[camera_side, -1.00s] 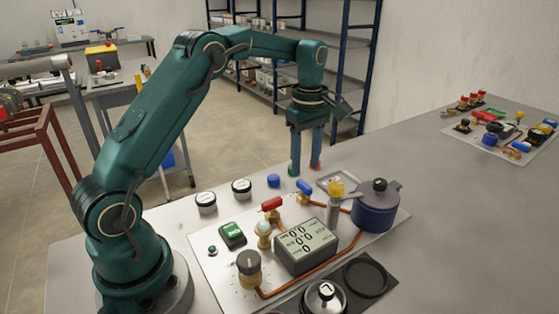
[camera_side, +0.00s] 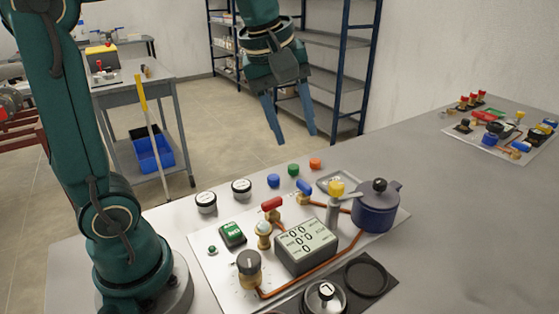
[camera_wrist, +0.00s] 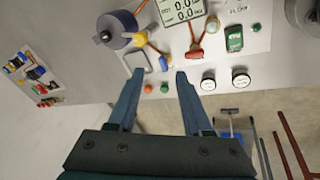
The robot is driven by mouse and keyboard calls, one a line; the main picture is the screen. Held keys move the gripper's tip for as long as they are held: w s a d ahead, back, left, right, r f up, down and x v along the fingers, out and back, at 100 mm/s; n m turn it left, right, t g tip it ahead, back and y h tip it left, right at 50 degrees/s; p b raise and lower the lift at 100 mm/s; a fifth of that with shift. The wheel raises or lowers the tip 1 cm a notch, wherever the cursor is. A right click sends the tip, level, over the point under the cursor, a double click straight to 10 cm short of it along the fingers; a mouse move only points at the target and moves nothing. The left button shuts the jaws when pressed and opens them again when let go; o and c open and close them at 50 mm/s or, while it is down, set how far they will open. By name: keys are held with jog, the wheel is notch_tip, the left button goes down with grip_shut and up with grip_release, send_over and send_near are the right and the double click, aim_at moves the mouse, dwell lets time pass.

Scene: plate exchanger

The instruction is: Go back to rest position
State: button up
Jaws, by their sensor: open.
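My gripper (camera_side: 292,138) is open and empty, raised above and behind the panel in the side view. Its two blue fingers are spread apart and touch nothing. In the wrist view my gripper (camera_wrist: 152,75) points toward the panel, with nothing between its fingers.
The panel carries a dark blue pot (camera_side: 376,208), a display box (camera_side: 306,247), a red valve handle (camera_side: 271,204), a blue valve handle (camera_side: 304,187) and a black knob (camera_side: 249,263). A second panel (camera_side: 500,125) lies at the right. A shelf rack (camera_side: 330,60) stands behind.

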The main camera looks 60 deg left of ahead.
jog(key=s+d+f+m+t, duration=0.1)
jog(key=s+d+f+m, duration=0.2)
jog(key=s+f+m, duration=0.3)
jog(key=s+m, duration=0.5)
jog(key=m, duration=0.1)
jog(key=shift+s+f+m+t, duration=0.15)
jog(key=shift+s+m+t, duration=0.2)
jog(key=shift+m+t, duration=0.05)
